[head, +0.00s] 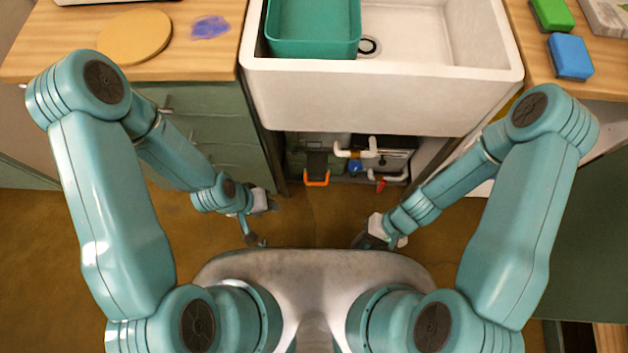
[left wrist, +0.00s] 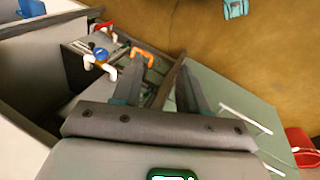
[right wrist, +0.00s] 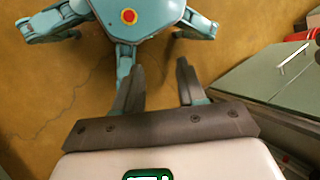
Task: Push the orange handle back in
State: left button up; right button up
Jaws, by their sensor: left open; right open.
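The orange handle (head: 317,181) is a U-shaped bar at the front of a dark slim piece (head: 317,162) in the opening under the sink. In the left wrist view the orange handle (left wrist: 143,56) shows near the upper ends of the fingers. My left gripper (head: 264,224) is open and empty, in front of the cabinet, left of and nearer to me than the handle. It also shows in the left wrist view (left wrist: 160,78). My right gripper (head: 366,238) is open and empty, right of the handle and nearer to me. The right wrist view (right wrist: 159,75) shows nothing between its fingers.
White pipes (head: 370,151), a blue part (head: 355,167) and a red valve handle (head: 380,186) sit right of the orange handle. The sink (head: 380,100) overhangs the opening. Green drawers (head: 215,130) stand at left. The floor (head: 310,225) before the opening is clear.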

jog(key=a+f+m+y+b, duration=0.1)
jog(key=a+f+y+b, duration=0.3)
jog(key=f+b, duration=0.3)
jog(key=m+t+y+b, duration=0.2)
jog(key=m+t+b, duration=0.5)
jog(key=t+b, duration=0.75)
send_near(315, 183)
jog(key=shift+t, duration=0.25)
jog(key=b+x, duration=0.1)
jog(key=x, duration=0.2)
jog(key=f+b+x, duration=0.1)
jog(key=x, duration=0.3)
jog(key=b+x, duration=0.2)
jog(key=x, duration=0.1)
jog(key=shift+w+a+f, duration=0.1)
jog(key=shift+w+f, duration=0.05)
jog(key=shift+f, duration=0.05)
pick_arm(q)
notch_tip(315, 183, down, 26)
jog(key=s, duration=0.1)
jog(key=shift+s+a+n, duration=0.3)
jog(key=shift+a, duration=0.05)
pick_arm(e)
jog(key=shift+w+a+r, duration=0.1)
jog(key=shift+w+a, duration=0.25)
pick_arm(q)
jog(key=shift+f, duration=0.1)
pick_arm(e)
jog(key=shift+c, duration=0.3)
grip_shut()
